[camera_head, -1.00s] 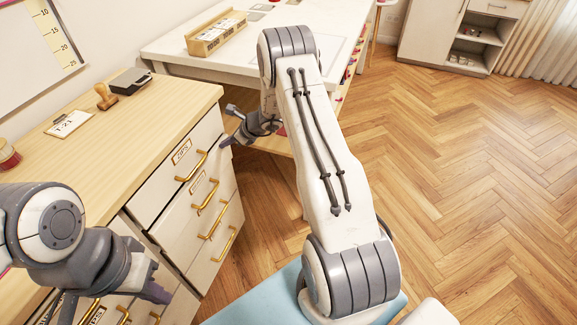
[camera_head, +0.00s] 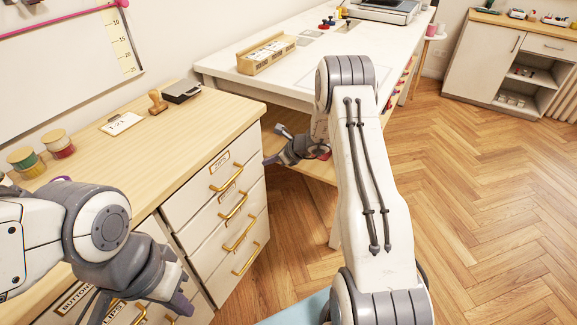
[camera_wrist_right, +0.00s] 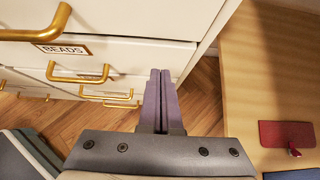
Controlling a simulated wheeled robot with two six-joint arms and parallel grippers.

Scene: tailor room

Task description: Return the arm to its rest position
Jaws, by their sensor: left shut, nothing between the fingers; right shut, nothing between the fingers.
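My right arm (camera_head: 370,170) crosses the middle of the head view, with its white upper link up and its forearm folded down behind. My right gripper (camera_head: 268,161) is beside the drawer fronts, close to the top drawer; in the right wrist view its purple fingers (camera_wrist_right: 160,100) are together with nothing between them. My left gripper (camera_head: 183,303) is at the lower left in front of the lower drawers, shut and empty, its fingertips partly hidden.
A wooden cabinet top (camera_head: 215,115) with gold-handled drawers stands at left. A white table (camera_head: 300,85) is behind. In the wrist view, a drawer labelled BEADS (camera_wrist_right: 62,48) is near the fingers and a red item (camera_wrist_right: 285,133) lies on a wooden board. Floor (camera_head: 480,220) is clear at right.

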